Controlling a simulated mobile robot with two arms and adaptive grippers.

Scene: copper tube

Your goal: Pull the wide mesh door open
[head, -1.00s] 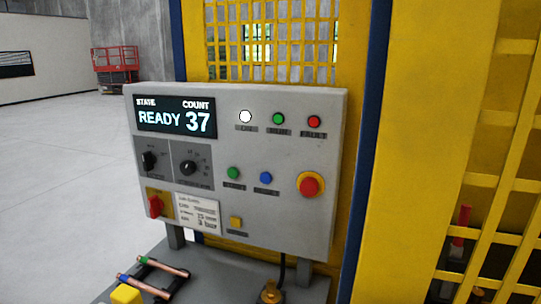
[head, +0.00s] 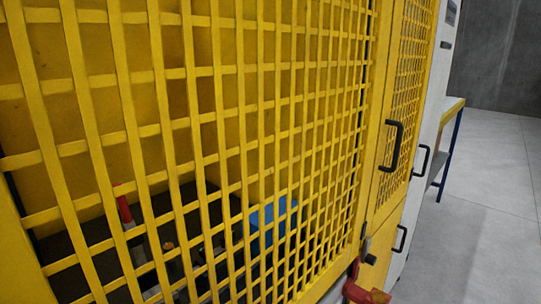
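The wide yellow mesh door (head: 218,126) fills the left and middle of the head view, seen at a slant. It looks shut, with its right edge along a yellow upright. A black bar handle (head: 394,146) stands out from the yellow framework right of the wide mesh, by a narrower mesh panel (head: 411,85). I cannot tell which panel this handle belongs to. A red fitting with a dark lever (head: 366,289) is at the lower right edge of the wide mesh, partly cut off by the frame. Neither of my grippers is in view.
Behind the mesh are a dark surface, a red upright part (head: 122,203) and a blue object (head: 272,213). A pale cabinet with black handles (head: 420,161) and a yellow-edged table (head: 452,106) stand farther right. The grey floor (head: 485,200) at right is clear.

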